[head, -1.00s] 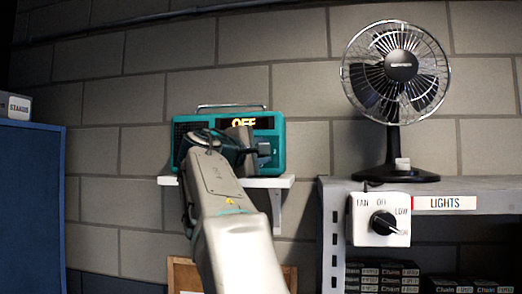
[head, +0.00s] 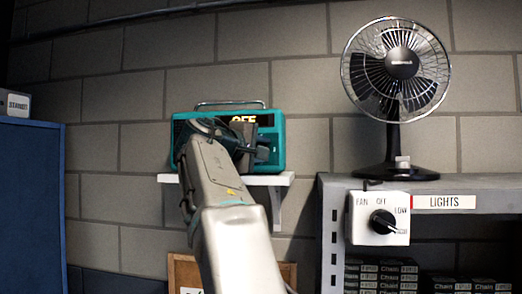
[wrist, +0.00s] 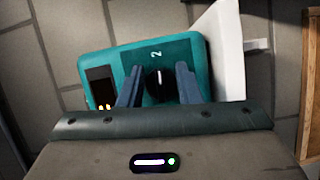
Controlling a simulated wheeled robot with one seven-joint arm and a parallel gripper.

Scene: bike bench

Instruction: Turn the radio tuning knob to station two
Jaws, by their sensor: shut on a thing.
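The teal radio (head: 278,150) stands on a small white wall shelf, and its lit display (head: 243,119) reads OFF, partly covered by my gripper. In the wrist view the radio's face (wrist: 190,48) appears turned, with its black tuning knob (wrist: 159,88) between my two fingers. The knob's white mark points up in the picture, roughly toward a printed 2 (wrist: 154,53). My gripper (wrist: 158,71) is shut on the knob, a finger on each side. In the head view my arm hides the knob and much of the radio front.
A black fan (head: 394,85) stands on a grey shelf to the right, above a white switch box (head: 378,218) and a LIGHTS label (head: 444,202). A blue cabinet (head: 30,205) is at the left. The wall around the radio is clear.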

